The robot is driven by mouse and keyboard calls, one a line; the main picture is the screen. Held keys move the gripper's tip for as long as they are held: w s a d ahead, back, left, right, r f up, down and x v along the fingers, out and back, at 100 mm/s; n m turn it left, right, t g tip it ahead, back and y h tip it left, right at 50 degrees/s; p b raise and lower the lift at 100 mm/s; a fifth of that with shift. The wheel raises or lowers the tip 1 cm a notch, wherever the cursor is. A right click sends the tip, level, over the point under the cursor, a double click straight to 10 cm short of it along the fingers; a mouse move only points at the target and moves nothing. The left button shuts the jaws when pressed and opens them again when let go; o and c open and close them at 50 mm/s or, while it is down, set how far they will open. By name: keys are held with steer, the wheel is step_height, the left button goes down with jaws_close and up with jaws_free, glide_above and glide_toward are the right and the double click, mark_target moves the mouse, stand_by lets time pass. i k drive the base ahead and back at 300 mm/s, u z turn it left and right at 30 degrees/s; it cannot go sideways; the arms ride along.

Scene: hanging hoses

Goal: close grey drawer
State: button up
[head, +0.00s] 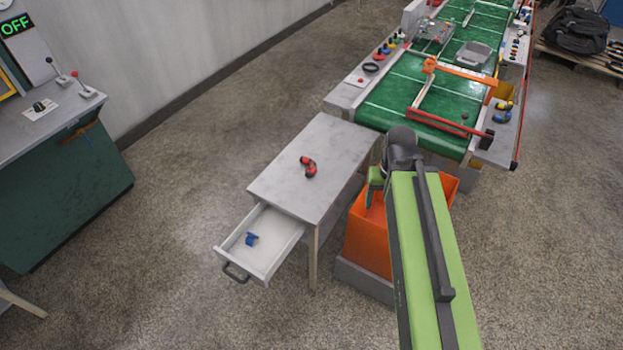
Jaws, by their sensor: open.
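The grey drawer (284,251) is pulled well out of the left front end of a grey table (330,150). Its dark handle (236,272) is on the outer front panel, facing lower left. A small blue object (251,239) lies inside the drawer. My gripper (375,187) is at the end of my green arm, to the right of the table and above an orange bin. It is open and apart from the drawer and handle. My arm partly hides it, and its fingertips are hard to make out.
A red and black object (308,166) lies on the tabletop. The orange bin (368,240) stands right of the table. A green conveyor (430,107) is behind it. A dark green cabinet (65,190) stands at left. The floor in front of the drawer is clear.

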mark_target(278, 232)
steer(key=u, duration=0.9)
steer(key=i, duration=1)
steer(key=u, duration=0.3)
steer(key=k, duration=1.35)
steer(key=u, duration=0.45)
steer(key=i, duration=0.85)
steer(key=k, duration=0.85)
steer(key=z, duration=0.15)
steer(key=i, duration=0.8)
steer(key=u, duration=0.05)
